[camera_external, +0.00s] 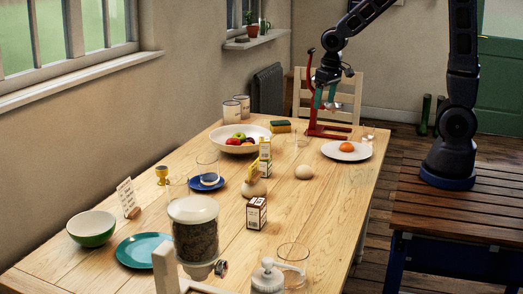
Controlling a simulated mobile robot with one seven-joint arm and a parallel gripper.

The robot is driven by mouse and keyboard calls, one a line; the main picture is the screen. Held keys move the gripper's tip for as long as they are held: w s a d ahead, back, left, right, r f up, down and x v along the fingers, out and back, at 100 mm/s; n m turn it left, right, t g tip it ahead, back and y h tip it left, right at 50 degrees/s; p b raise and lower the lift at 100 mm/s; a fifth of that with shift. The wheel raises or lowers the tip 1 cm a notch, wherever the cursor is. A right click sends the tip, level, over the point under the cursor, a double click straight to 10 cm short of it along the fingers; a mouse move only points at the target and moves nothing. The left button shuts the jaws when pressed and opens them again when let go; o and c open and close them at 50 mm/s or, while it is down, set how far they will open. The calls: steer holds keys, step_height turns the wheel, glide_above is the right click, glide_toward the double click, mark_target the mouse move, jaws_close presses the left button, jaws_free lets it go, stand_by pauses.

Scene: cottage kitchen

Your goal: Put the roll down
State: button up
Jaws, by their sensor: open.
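My gripper (325,101) is above the far end of the table, close to a red stand (312,120). Its green fingers are apart and no roll shows between them. I cannot tell whether it touches the stand.
An orange fruit (346,147) lies on the white plate. A fruit bowl (247,138), a sponge (280,126) and clear glasses stand nearby. A grinder-like jar (195,235), a teal plate (147,250) and a green bowl (91,229) are at the near end. Bare wood shows mid-table.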

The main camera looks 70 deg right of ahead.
steer(key=s+r+n+t, duration=0.1)
steer(key=s+r, duration=0.6)
steer(key=s, duration=0.4)
steer(key=s+r+n+t, duration=0.2)
steer(key=s+r, duration=0.6)
steer(key=s, duration=0.2)
steer(key=shift+s+a+r, duration=0.2)
steer(key=shift+s+a, duration=0.15)
